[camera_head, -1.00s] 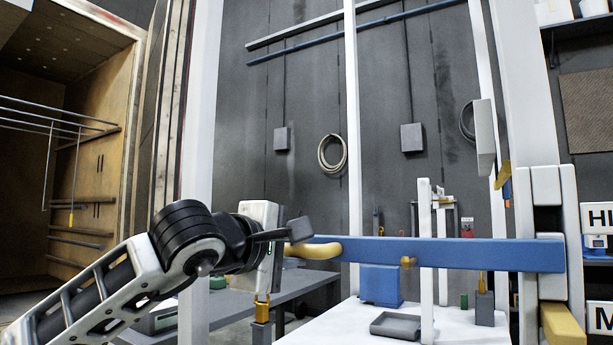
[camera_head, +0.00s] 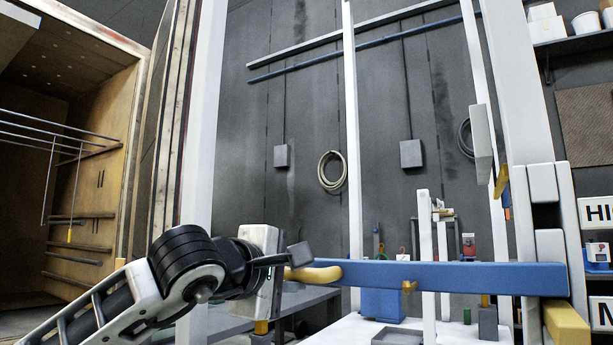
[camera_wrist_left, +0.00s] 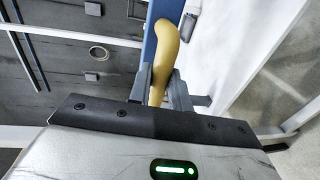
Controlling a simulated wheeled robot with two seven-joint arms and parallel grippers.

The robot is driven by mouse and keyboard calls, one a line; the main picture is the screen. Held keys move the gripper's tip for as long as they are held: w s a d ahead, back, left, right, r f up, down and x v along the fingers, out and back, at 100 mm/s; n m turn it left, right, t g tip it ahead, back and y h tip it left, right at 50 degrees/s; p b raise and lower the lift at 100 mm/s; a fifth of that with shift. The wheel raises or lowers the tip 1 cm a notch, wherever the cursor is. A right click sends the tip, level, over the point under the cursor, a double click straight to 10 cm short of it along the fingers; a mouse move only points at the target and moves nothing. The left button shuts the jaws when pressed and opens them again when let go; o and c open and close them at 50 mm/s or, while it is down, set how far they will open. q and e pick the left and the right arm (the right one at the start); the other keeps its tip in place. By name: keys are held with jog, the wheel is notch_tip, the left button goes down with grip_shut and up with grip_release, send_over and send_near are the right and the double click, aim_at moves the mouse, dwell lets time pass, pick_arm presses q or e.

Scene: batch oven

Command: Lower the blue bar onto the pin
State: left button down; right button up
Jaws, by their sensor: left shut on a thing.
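The blue bar (camera_head: 460,277) runs nearly level across the right half of the head view. Its right end reaches the white post with stacked blocks, and a small yellow knob (camera_head: 409,287) is on its front face. The bar passes behind one slim white upright and in front of another. My left gripper (camera_head: 300,262) is shut on the curved yellow handle (camera_head: 322,275) at the bar's left end. The wrist view shows the handle (camera_wrist_left: 164,55) between the two fingers, with the bar beyond. I cannot clearly make out the pin. My right gripper is not in view.
A white table (camera_head: 350,331) lies below the bar, carrying a blue box (camera_head: 382,303), a grey tray (camera_head: 398,337) and a grey block (camera_head: 487,323). Slim white uprights (camera_head: 427,240) stand near the bar's middle. An open wooden oven chamber (camera_head: 100,190) is at the left.

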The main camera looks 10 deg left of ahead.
pick_arm(q)
jog(key=c, duration=1.6)
grip_release()
jog(key=shift+f, duration=0.15)
jog(key=shift+c, duration=0.2)
jog(key=o, duration=0.6)
jog(key=shift+o, duration=0.2)
jog(key=shift+b+v, duration=0.65)
jog(key=shift+v, duration=0.85)
jog(key=shift+b+v, duration=0.75)
jog(key=shift+v, duration=1.8)
